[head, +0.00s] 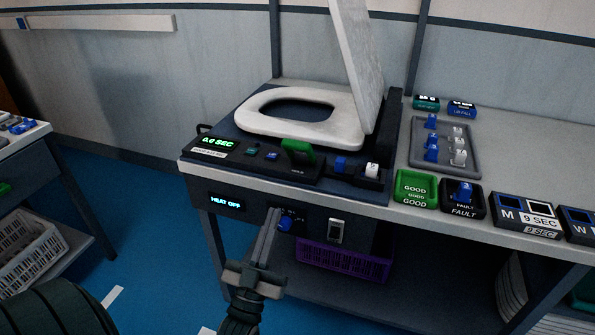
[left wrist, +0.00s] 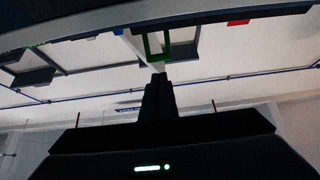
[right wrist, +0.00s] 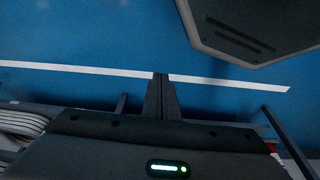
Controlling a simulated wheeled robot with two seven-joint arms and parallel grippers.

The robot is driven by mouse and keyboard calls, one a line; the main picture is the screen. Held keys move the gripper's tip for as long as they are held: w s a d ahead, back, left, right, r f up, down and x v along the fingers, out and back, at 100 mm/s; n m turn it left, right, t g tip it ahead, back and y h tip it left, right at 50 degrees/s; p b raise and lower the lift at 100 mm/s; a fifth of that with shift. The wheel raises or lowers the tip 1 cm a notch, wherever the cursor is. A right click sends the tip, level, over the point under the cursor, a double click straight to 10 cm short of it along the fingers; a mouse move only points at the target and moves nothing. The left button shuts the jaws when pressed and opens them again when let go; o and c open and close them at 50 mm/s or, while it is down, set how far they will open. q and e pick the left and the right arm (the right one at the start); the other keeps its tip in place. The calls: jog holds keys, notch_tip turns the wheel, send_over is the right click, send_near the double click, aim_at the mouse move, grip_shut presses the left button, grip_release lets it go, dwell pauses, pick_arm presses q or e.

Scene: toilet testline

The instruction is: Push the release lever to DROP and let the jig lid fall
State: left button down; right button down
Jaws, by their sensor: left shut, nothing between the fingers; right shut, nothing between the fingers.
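The jig lid (head: 362,62) stands raised, leaning back a little, at the right side of the white toilet seat (head: 258,126) on the dark jig. A green lever handle (head: 297,150) sits on the jig's front panel, above small white lettering too small to read surely. My left gripper (head: 275,212) is shut and empty, below the bench top in front of the lower panel, near a blue knob (head: 286,224) and apart from the green lever. Its shut fingers also show in the left wrist view (left wrist: 159,78). My right gripper (right wrist: 160,78) is shut and empty over the blue floor.
The jig display (head: 217,142) reads 0.0 SEC; a lower one (head: 226,202) reads HEAT OFF. Blue (head: 340,164) and white (head: 372,170) blocks stand right of the lever. Green GOOD (head: 416,189) and black FAULT (head: 463,200) trays lie further right. A purple crate (head: 345,262) is below.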

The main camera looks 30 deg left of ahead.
aim_at(294, 149)
jog(key=shift+r, duration=0.1)
pick_arm(q)
jog(key=shift+r, duration=0.1)
